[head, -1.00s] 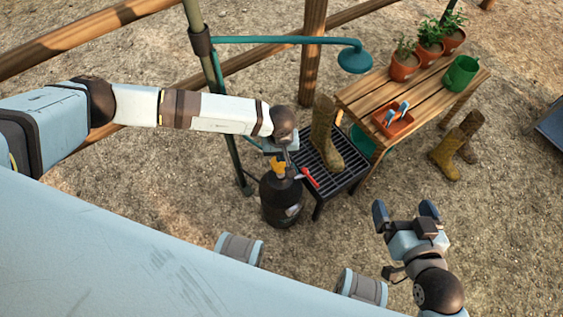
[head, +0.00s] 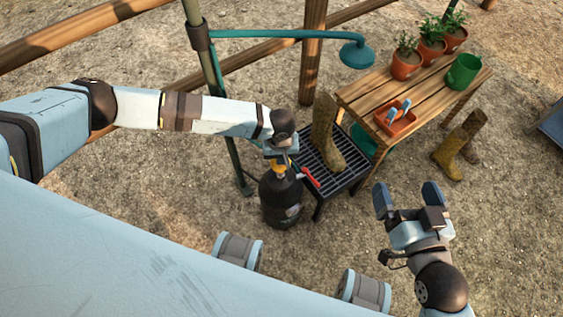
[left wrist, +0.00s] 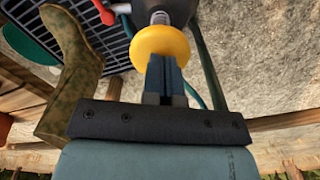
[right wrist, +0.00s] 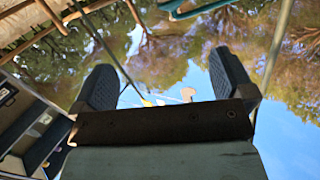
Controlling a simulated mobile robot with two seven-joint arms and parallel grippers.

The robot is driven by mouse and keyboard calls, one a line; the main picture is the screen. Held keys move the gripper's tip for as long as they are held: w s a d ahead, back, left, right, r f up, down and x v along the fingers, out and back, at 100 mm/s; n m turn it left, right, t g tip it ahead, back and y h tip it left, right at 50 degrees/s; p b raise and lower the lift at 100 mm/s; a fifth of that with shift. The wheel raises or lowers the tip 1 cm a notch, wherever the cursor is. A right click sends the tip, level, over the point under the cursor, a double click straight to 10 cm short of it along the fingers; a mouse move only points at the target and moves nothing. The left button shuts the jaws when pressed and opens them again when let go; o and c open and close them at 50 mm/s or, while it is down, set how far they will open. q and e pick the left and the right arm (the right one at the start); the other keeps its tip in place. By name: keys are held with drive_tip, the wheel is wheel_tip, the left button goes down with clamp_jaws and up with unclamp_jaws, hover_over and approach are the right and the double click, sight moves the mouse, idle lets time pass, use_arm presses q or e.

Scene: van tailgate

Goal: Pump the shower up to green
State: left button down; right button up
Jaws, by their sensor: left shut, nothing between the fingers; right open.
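The pressure shower is a dark tank (head: 281,206) standing on the ground with a yellow knob (head: 279,171) on top. In the left wrist view the yellow knob (left wrist: 161,44) sits on a metal rod, right at my fingertips. My left gripper (head: 279,160) is shut and empty, pointing down at the knob from above; it looks to touch it. A red lever (head: 308,178) sticks out at the tank's right. No gauge or green mark can be made out. My right gripper (head: 408,192) is open and empty over bare ground at right.
A teal shower head (head: 357,55) hangs from a pole behind. A black grate (head: 337,179) holding a boot (head: 325,137) stands close to the tank's right. A wooden table (head: 415,90) with pots, a tray and a green can is further right.

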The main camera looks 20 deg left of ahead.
use_arm(q)
drive_tip(key=shift+f+b, duration=0.4)
drive_tip(key=shift+f, duration=0.25)
drive_tip(key=shift+f+b, duration=0.4)
drive_tip(key=shift+f, duration=0.05)
drive_tip(key=shift+f+b, duration=0.3)
drive_tip(key=shift+f, duration=0.1)
drive_tip(key=shift+f+b, duration=0.65)
drive_tip(key=shift+f, duration=0.15)
drive_tip(key=shift+r, duration=0.25)
drive_tip(key=shift+r+p, duration=2.05)
drive_tip(key=shift+r, duration=0.65)
use_arm(e)
wheel_tip(320, 180, up, 10)
drive_tip(key=a+t+y, duration=0.2)
drive_tip(key=t, duration=0.1)
drive_tip(key=shift+f, duration=0.1)
